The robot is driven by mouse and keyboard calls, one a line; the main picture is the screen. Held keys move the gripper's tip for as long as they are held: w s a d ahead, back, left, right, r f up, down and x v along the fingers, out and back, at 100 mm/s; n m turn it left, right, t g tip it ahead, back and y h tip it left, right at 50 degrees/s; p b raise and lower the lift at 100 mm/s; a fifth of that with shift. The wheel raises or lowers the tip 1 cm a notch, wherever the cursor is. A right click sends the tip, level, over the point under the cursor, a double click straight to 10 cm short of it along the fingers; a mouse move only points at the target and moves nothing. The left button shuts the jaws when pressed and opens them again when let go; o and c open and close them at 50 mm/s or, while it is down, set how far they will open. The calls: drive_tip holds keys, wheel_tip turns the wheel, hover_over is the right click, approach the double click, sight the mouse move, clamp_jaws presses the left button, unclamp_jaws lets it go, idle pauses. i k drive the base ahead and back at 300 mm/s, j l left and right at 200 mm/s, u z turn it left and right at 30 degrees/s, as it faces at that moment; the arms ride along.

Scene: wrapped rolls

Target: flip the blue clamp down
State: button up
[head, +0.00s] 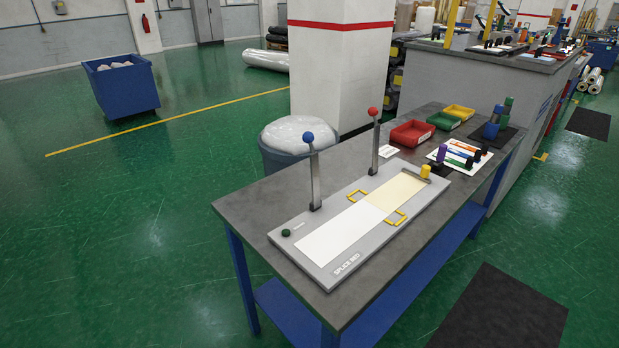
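The blue clamp (314,178) is a grey upright lever with a blue ball knob (308,137) on top. It stands upright at the back left of the grey splice bed (349,261) on the table. A second lever, the red clamp (375,145), with a red ball knob (373,112), also stands upright further right along the back edge. A white sheet and a cream sheet lie flat on the bed in front of the levers. My gripper is not in view.
The grey table (250,208) also holds a red bin (412,133), green bin, yellow bin, a card with coloured tools and several upright bottles. A bag-lined drum (297,135) and white pillar stand behind it. Green floor is open at left and front.

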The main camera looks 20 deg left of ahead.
sight(308, 137)
drive_tip(key=j+z, duration=0.15)
drive_tip(key=j, duration=0.3)
drive_tip(key=j+z, duration=0.15)
drive_tip(key=j, duration=0.35)
drive_tip(key=j+z, duration=0.15)
drive_tip(key=j, duration=0.3)
drive_tip(key=k+j+z, duration=0.15)
drive_tip(key=j, duration=0.3)
drive_tip(key=j+z, duration=0.1)
drive_tip(key=j, duration=0.35)
drive_tip(key=k+j+z, duration=0.15)
drive_tip(key=j, duration=0.25)
drive_tip(key=j+z, duration=0.1)
drive_tip(key=j, duration=0.75)
drive_tip(key=k+j, duration=0.15)
drive_tip(key=j, duration=0.65)
drive_tip(key=i+j, duration=0.35)
drive_tip(key=i, duration=0.2)
drive_tip(key=l+z, duration=0.05)
